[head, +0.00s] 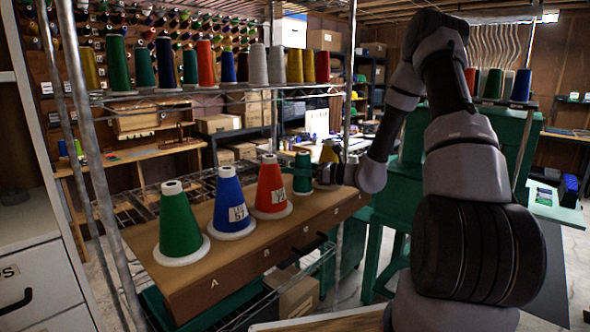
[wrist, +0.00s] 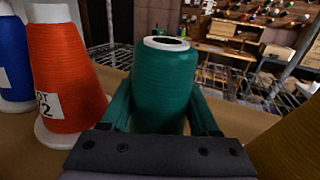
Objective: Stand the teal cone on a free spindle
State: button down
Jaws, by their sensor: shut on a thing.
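The teal cone (head: 303,174) stands upright between the fingers of my gripper (head: 312,174), at the far part of the brown board (head: 240,254). In the wrist view the teal cone (wrist: 164,85) fills the middle, its white top ring and dark hole facing up, with a green finger against each side. My gripper is shut on it. The lower end of the cone is hidden in the wrist view, so I cannot tell whether it is on a spindle. No bare spindle shows clearly.
A green cone (head: 180,228), a blue cone (head: 231,206) and a red cone (head: 270,189) stand in a row on the board. A yellow cone (head: 328,153) is partly hidden behind my gripper. A metal shelf post (head: 84,142) rises at the left.

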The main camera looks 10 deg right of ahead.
jog(key=shift+f, duration=0.15)
jog(key=shift+f, duration=0.2)
jog(key=shift+c, duration=0.2)
grip_release()
